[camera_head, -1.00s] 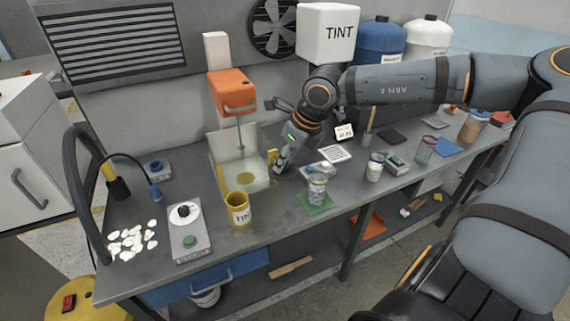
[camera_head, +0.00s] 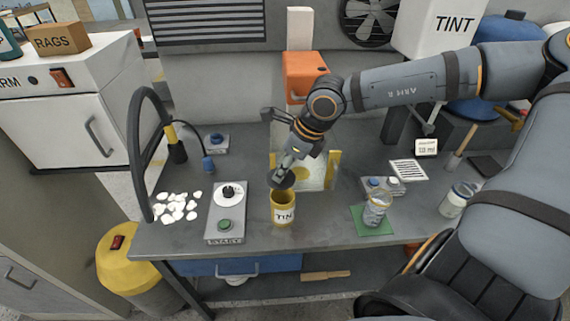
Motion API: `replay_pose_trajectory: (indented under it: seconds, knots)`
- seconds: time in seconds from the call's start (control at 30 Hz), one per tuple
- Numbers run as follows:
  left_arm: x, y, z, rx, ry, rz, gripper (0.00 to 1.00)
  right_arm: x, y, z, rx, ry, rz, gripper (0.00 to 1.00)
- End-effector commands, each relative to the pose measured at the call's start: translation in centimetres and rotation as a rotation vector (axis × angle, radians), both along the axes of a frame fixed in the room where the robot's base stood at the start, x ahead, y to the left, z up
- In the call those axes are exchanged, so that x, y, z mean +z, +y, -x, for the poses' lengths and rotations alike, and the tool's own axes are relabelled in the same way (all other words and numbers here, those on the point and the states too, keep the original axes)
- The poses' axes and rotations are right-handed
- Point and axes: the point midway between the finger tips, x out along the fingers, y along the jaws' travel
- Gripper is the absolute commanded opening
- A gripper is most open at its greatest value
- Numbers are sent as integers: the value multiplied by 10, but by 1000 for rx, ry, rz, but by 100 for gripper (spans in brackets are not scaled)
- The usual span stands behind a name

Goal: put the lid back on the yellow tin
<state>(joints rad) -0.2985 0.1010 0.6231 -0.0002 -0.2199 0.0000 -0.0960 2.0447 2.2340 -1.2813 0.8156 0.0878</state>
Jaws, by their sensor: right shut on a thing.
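The yellow tin (camera_head: 284,212), with a white label reading "TIN", stands upright on the grey bench near its front edge. My right gripper (camera_head: 286,168) is shut on a dark round disc, the lid (camera_head: 281,182). The lid hangs tilted just above and behind the tin's rim, close to the opening. I cannot tell whether it touches the rim. The fingers partly cover the lid. My left gripper is not in view.
The orange mixer (camera_head: 303,72) stands behind the tin. A black hose (camera_head: 135,150) arches at the left.

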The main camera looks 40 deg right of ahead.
Motion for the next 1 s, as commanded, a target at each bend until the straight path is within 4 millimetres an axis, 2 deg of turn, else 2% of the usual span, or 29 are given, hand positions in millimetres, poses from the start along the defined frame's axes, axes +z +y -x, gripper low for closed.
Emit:
replay_pose_trajectory:
  seconds: [0.1, 0.3, 0.4, 0.5, 1.0]
  knots:
    - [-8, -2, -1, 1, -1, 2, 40, -14, 0, 0, -1, 2, -2, 0]
    - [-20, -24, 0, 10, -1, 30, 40, -37, 0, 0, 0, 2, -1, 0]
    - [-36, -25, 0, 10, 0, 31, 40, -49, 0, 0, -1, -1, -1, 0]
    - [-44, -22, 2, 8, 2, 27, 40, -55, 0, 0, -1, 0, 0, 0]
    - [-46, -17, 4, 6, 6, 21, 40, -56, -1, 0, -1, 0, 0, 0]
